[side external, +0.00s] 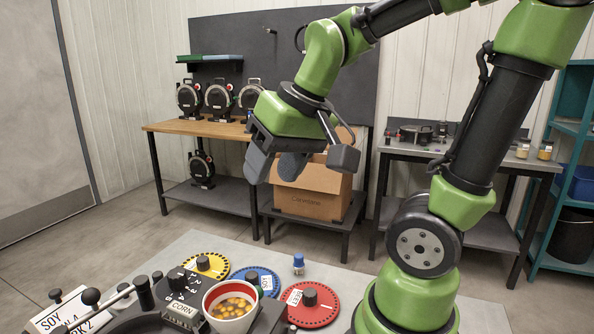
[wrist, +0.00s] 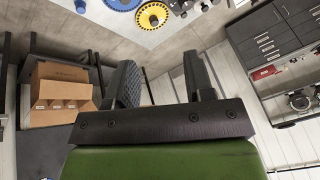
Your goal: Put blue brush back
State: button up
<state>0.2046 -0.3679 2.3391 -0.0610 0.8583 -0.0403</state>
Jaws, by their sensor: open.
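The blue brush (side external: 298,261) is small, with a blue top and a pale lower part. It stands upright on the grey table, behind the red disc and right of the blue disc. In the wrist view a small blue thing, likely the brush (wrist: 80,6), shows at the top edge, partly cut off. My gripper (side external: 273,175) is high above the table, well above the brush and apart from it. Its two fingers are spread with nothing between them, as the wrist view also shows (wrist: 160,68).
A yellow disc (side external: 205,259), a blue disc (side external: 268,283) and a red disc (side external: 325,310) lie near the brush. A bowl of yellow-orange seeds (side external: 214,290) sits on the black meter at front left. The table (side external: 375,268) is clear right of the brush. A cardboard box (side external: 322,205) stands behind.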

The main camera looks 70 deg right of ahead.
jog(key=s+a+r+n+t+y, duration=0.1)
jog(key=s+a+t, duration=0.1)
jog(key=s+a, duration=0.3)
jog(key=shift+s+r+n+y, duration=0.15)
jog(key=shift+r+n+y, duration=0.15)
jog(key=shift+r+y, duration=0.1)
